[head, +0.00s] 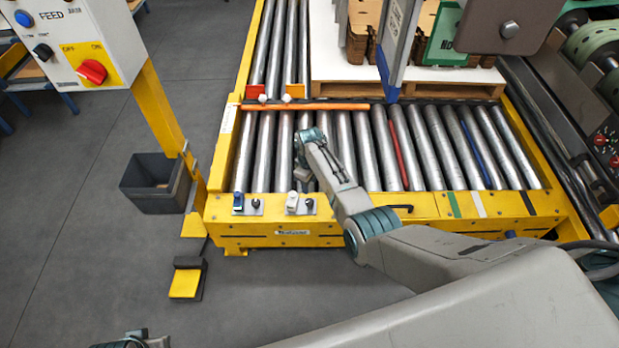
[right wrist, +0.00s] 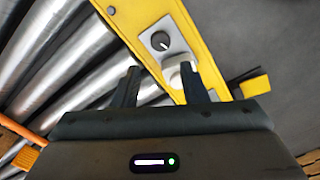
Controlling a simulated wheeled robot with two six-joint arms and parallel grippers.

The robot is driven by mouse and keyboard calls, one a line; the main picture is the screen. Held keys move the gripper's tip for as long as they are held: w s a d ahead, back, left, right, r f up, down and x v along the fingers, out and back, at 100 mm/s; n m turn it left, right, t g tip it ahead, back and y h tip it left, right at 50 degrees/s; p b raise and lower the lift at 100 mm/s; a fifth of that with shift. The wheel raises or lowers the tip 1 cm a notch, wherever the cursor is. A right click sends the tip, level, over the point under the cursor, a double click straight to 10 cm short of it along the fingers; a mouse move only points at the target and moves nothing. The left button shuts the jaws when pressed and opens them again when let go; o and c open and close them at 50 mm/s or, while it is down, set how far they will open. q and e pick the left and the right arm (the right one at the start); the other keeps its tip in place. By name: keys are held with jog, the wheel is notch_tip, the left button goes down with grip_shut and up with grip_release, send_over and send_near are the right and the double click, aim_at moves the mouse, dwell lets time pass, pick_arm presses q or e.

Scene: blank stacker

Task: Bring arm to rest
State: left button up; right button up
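My right arm reaches in from the lower right in the head view. Its gripper (head: 303,173) is over the front of the roller conveyor (head: 345,150), close above the yellow front rail (head: 370,208). In the right wrist view the two dark fingers of the right gripper (right wrist: 159,78) stand apart with nothing held between them. Beyond them are a black knob (right wrist: 160,41) and a white switch (right wrist: 181,74), partly covered by a finger. A small part of my left arm's end (head: 132,341) shows at the bottom left edge of the head view; its fingers cannot be made out.
A control box (head: 70,45) on a yellow post stands left, with a grey bin (head: 155,184) and yellow pedal (head: 186,283) below. A pallet (head: 345,82) with stacks is at the back. Machinery (head: 600,120) is at right.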

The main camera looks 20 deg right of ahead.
pick_arm(q)
jog(key=shift+w+f, duration=0.1)
jog(key=shift+f, duration=0.2)
pick_arm(e)
jog(key=shift+r, duration=0.2)
